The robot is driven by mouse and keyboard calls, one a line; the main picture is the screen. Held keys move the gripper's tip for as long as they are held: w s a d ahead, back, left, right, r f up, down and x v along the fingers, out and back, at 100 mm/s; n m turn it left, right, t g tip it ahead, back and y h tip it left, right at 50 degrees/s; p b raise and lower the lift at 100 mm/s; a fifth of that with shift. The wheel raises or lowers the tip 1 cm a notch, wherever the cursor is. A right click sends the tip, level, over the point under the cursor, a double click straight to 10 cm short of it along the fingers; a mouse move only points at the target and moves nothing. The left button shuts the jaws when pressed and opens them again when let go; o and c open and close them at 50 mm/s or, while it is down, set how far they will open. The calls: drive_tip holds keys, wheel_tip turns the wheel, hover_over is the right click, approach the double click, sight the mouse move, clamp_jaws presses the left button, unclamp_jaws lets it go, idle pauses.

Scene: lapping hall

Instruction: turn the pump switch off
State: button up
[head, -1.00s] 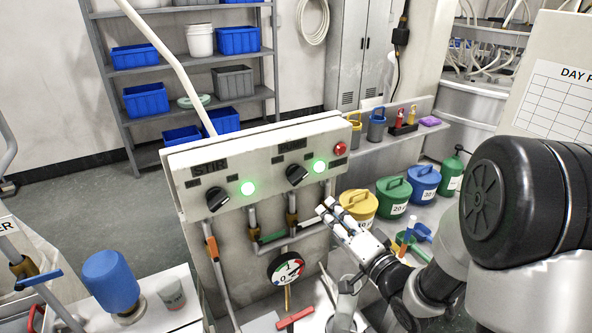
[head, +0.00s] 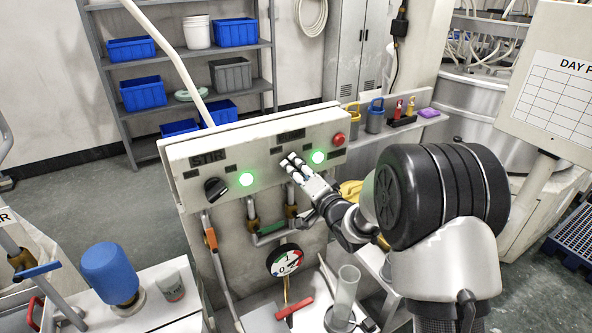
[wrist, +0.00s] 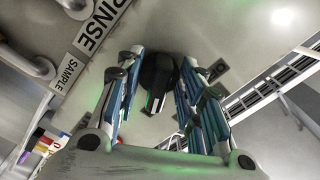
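The grey control panel (head: 222,160) has two black rotary switches. The left switch (head: 215,189), under the STIR label, shows clearly and sits tilted. The right switch is hidden behind my gripper (head: 291,163) in the head view; its label is too small to read. The wrist view shows this black switch (wrist: 157,78) between my two fingers, its pointer end towards the palm. My gripper is open, one finger on each side, with narrow gaps to the switch. Green lamps glow beside the left switch (head: 246,180) and the right one (head: 318,158).
A red button (head: 338,139) sits at the panel's right end. Pipes and a gauge (head: 285,260) lie below the panel. A clear cylinder (head: 346,291) stands under my arm. A blue-capped bottle (head: 110,274) and a cup (head: 171,285) stand at the left.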

drive_tip(key=shift+w+a, duration=0.15)
drive_tip(key=shift+w, duration=0.05)
drive_tip(key=shift+c, duration=0.6)
clamp_jaws()
